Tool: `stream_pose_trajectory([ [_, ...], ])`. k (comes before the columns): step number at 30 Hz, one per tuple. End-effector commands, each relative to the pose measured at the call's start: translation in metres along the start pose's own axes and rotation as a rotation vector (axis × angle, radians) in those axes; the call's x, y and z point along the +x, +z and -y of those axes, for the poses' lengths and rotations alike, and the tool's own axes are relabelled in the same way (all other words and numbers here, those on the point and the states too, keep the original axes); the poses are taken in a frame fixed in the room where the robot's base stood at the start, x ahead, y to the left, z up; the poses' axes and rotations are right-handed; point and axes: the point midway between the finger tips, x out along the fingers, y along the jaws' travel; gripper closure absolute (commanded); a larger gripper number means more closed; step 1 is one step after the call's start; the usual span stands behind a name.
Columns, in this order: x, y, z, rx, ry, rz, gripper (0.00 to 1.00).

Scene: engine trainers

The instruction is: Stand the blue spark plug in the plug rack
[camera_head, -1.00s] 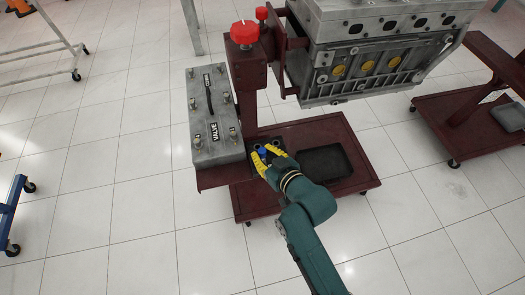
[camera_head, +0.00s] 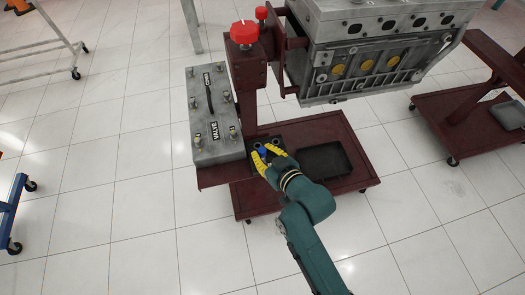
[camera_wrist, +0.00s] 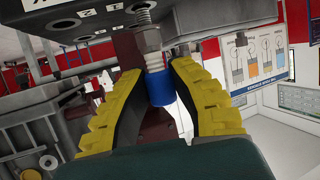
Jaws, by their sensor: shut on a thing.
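The blue spark plug (camera_head: 263,152) is between the yellow fingers of my gripper (camera_head: 267,158), which is shut on it. In the wrist view my gripper (camera_wrist: 160,80) holds the plug by its blue end (camera_wrist: 162,88). Its metal hex and threaded end point away from the gripper, towards the dark plug rack (camera_wrist: 215,14). In the head view the rack (camera_head: 282,140) is a small dark block with round holes, at and behind the fingertips. The threaded end overlaps the rack in the wrist view; I cannot tell whether it is inside a hole.
A grey valve box (camera_head: 215,140) stands close left of the gripper. A black tray (camera_head: 325,160) lies to the right on the red cart (camera_head: 345,135). The red engine-stand post (camera_head: 247,95) and the grey engine block (camera_head: 380,50) rise behind.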

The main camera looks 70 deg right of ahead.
Motion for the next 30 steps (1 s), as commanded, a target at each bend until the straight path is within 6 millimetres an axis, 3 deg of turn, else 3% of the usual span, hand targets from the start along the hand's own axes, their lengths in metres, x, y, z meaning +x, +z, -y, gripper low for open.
stream_pose_trajectory([
  [30,0.006,0.014,0.0,0.0,0.0,0.0,1.0],
])
